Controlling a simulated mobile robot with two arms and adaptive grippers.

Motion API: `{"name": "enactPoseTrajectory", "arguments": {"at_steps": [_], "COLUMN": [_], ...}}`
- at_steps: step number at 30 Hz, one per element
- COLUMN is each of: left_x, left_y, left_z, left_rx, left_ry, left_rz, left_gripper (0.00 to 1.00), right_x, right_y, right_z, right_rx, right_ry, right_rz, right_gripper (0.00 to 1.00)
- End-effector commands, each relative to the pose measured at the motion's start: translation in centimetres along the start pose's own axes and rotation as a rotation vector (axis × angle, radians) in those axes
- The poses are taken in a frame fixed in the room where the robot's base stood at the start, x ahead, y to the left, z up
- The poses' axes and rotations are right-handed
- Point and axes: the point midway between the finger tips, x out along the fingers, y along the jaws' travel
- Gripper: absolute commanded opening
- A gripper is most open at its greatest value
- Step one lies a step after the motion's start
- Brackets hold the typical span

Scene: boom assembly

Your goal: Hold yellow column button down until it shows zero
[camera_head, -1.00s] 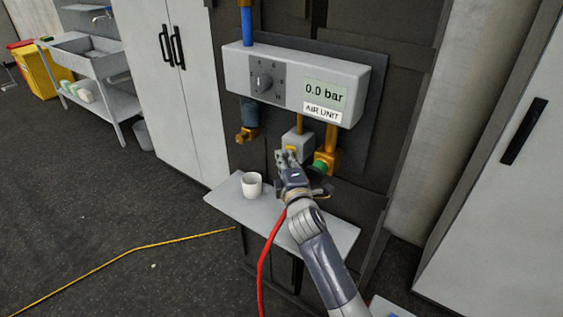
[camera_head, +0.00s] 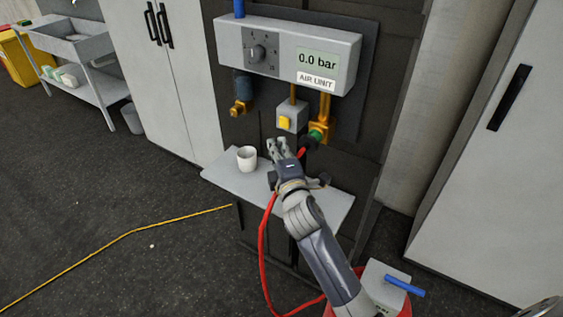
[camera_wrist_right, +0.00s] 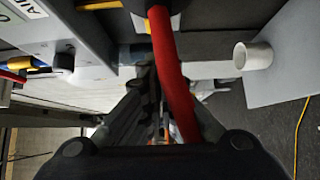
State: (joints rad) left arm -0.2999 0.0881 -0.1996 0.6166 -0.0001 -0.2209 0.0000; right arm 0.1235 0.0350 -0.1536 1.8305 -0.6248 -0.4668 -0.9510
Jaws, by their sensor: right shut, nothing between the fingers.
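The yellow button (camera_head: 286,122) sits on the front of a small grey box (camera_head: 298,113) below the air unit (camera_head: 290,55) in the head view. The air unit's display (camera_head: 317,63) reads 0.0 bar. My right gripper (camera_head: 279,146) is shut and empty, a little below the button and apart from it, above the shelf. In the right wrist view my fingers (camera_wrist_right: 150,95) show partly, behind a red hose (camera_wrist_right: 170,75). My left gripper is not in view.
A white cup (camera_head: 247,158) stands on the grey shelf (camera_head: 325,208), left of my gripper. The red hose (camera_head: 262,250) hangs from the green fitting (camera_head: 316,136) beside my arm. A yellow cable (camera_head: 130,235) lies on the floor.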

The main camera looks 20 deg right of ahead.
Motion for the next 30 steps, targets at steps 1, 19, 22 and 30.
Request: {"name": "enactPoseTrajectory", "arguments": {"at_steps": [1, 19, 22, 30], "left_x": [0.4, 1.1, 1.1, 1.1], "left_y": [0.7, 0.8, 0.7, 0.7], "left_z": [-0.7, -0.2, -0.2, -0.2], "left_rx": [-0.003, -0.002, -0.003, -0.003], "left_ry": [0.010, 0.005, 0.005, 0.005], "left_rz": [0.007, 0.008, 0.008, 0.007], "left_gripper": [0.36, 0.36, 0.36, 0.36], "right_x": [-1.0, -5.1, -5.1, -5.0], "right_y": [-0.3, 0.0, 0.0, -1.1], "right_z": [-0.1, -0.1, -0.1, -0.2], "right_rx": [0.001, 0.002, 0.002, 0.011], "right_ry": [0.001, 0.001, 0.001, 0.005], "right_rz": [-0.001, -0.001, -0.001, -0.020], "right_gripper": [0.00, 0.00, 0.00, 0.00]}}
